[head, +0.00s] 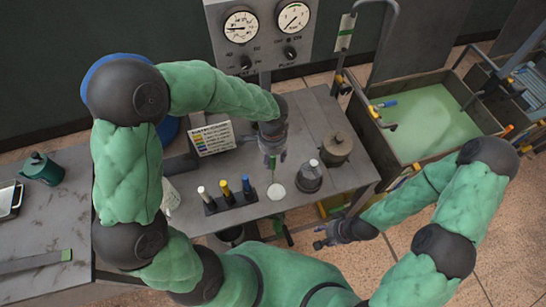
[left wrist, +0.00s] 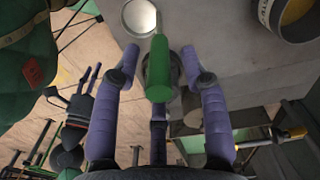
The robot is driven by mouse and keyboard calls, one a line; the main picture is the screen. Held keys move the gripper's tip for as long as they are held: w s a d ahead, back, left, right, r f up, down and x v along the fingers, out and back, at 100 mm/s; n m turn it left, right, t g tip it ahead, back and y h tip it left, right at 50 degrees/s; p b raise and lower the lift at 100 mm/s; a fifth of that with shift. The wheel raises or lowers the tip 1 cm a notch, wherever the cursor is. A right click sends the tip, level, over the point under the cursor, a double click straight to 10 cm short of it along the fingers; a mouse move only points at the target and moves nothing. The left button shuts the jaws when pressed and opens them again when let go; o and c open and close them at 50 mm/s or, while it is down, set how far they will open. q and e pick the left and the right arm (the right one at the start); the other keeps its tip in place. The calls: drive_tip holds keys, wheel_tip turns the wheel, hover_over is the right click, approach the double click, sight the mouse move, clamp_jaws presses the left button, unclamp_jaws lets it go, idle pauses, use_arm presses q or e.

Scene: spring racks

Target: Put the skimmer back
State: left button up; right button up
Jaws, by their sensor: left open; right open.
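The skimmer shows a green handle (head: 272,166) and a pale round disc (head: 277,191) low over or on the grey table; I cannot tell whether it touches. In the left wrist view the green handle (left wrist: 161,70) lies between my finger pads, with the pale disc (left wrist: 139,17) beyond it. My left gripper (head: 271,152) is open around the upper handle, its fingers apart from it on both sides; it also shows in the left wrist view (left wrist: 160,58). My right gripper (head: 322,243) is open and empty, low beyond the table's front edge.
A black block (head: 232,203) holds white, yellow and blue-topped tools just left of the disc. A grey capped pot (head: 309,177) and a brown lidded pot (head: 336,148) stand right. A sign (head: 212,139) stands behind. A tank of green liquid (head: 428,125) stands further right.

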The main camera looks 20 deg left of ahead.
use_arm(q)
wheel_tip(320, 180, up, 11)
drive_tip(key=shift+r+p, duration=0.1)
drive_tip(key=shift+p, duration=0.4)
idle(1.2)
